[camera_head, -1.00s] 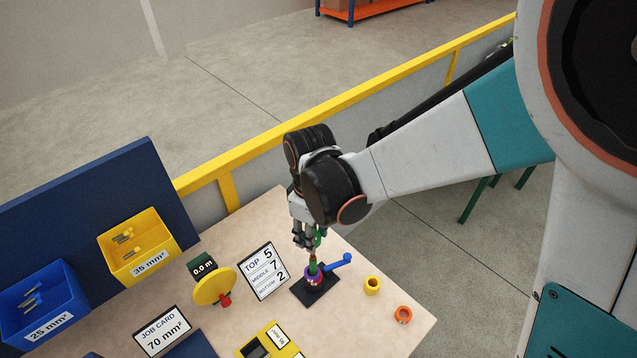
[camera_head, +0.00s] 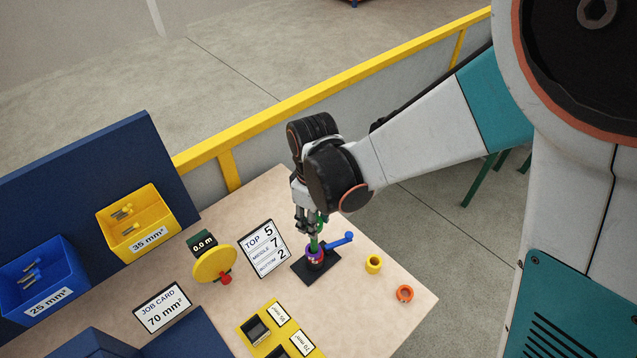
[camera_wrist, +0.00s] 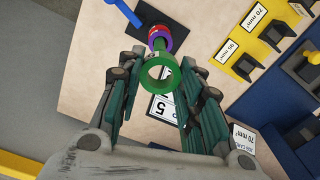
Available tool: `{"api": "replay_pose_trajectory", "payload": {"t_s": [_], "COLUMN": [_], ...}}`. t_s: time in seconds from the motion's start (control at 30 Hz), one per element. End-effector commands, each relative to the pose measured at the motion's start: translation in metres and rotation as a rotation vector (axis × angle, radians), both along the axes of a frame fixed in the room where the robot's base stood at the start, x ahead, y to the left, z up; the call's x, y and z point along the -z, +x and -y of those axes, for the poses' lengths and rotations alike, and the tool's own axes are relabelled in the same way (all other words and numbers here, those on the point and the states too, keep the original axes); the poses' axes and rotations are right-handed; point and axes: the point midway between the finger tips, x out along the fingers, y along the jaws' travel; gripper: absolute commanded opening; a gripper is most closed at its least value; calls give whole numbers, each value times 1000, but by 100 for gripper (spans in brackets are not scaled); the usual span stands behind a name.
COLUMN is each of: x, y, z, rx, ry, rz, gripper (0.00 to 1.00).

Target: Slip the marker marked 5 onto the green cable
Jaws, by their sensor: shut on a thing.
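My gripper (camera_head: 309,228) is shut on a green ring marker (camera_wrist: 158,74), which sits between the fingertips in the wrist view. Its number is not readable. The green cable (camera_head: 314,244) stands upright in a black stand (camera_head: 317,271) with a blue lever (camera_head: 342,239). A purple marker (camera_head: 315,254) and a red marker (camera_wrist: 157,31) sit around the cable's lower part. The held marker is at the cable's upper end, just above the purple marker. I cannot tell whether the cable is inside its hole.
An order card (camera_head: 264,249) reads top 5, middle 7, bottom 2. A yellow ring (camera_head: 374,264) and an orange ring (camera_head: 404,293) lie to the right. A yellow wheel (camera_head: 214,264), a yellow block (camera_head: 255,329) and bins (camera_head: 137,223) stand to the left and front.

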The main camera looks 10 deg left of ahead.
Motion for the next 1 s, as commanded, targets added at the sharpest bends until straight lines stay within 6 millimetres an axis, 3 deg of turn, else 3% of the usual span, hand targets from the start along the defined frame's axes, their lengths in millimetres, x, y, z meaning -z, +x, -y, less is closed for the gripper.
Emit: {"api": "replay_pose_trajectory", "payload": {"t_s": [1.0], "x": [48], "y": [0], "z": [0], "rx": [0], "ry": [0], "rz": [0], "gripper": [21]}}
